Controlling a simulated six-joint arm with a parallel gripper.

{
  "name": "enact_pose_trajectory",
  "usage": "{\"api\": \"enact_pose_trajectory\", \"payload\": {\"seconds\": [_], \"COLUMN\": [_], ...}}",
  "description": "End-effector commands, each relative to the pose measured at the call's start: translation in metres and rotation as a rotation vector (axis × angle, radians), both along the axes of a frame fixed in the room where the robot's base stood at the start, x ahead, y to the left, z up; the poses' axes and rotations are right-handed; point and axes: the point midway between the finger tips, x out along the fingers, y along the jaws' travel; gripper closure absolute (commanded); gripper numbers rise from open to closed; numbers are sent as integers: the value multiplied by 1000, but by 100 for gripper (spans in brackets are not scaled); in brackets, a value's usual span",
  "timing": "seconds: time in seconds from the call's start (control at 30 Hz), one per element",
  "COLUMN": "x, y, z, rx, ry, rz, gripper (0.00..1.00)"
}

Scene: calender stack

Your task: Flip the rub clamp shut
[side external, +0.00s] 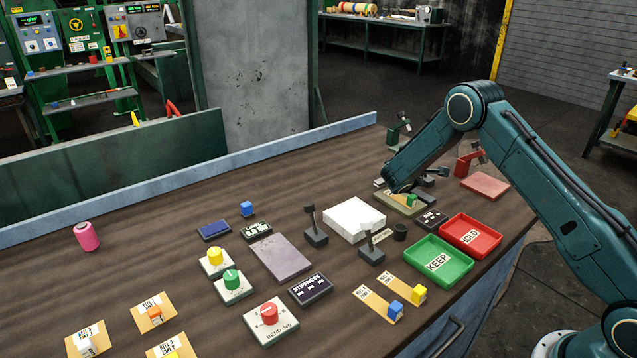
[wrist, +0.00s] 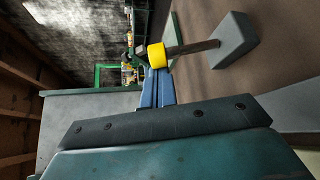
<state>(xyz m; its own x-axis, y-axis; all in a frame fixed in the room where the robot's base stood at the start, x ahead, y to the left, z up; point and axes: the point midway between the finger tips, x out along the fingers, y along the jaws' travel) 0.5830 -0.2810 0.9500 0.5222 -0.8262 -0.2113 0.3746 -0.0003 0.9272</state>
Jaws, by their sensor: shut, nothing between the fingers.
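My gripper (side external: 409,188) is low over the olive board (side external: 392,202) right of centre in the side view. It is shut and empty; my own arm hides part of it. In the wrist view a lever with a yellow tip (wrist: 157,55) stands out from a grey block (wrist: 233,38) on the table; it looks like the rub clamp, but no label shows. The lever is raised off the table and apart from the dark gripper body (wrist: 160,122). In the side view I cannot pick this lever out for certain. Dark parts (side external: 427,180) lie beside my gripper.
A white block (side external: 354,219), a black lever (side external: 315,228) and another short lever (side external: 371,250) stand to the left. The green KEEP tray (side external: 437,283) and red HOLD tray (side external: 492,229) are in front. A red clamp-like stand (side external: 464,165) is behind.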

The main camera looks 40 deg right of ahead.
Motion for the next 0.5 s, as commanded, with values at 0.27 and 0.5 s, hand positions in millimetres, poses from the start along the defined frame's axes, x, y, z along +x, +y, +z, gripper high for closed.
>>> {"api": "enact_pose_trajectory", "payload": {"seconds": [0.27,0.5], "x": [-2,-6], "y": [0,0], "z": [1,3], "rx": [0,-1], "ry": [0,1], "rz": [0,-1], "gripper": [100,100]}}
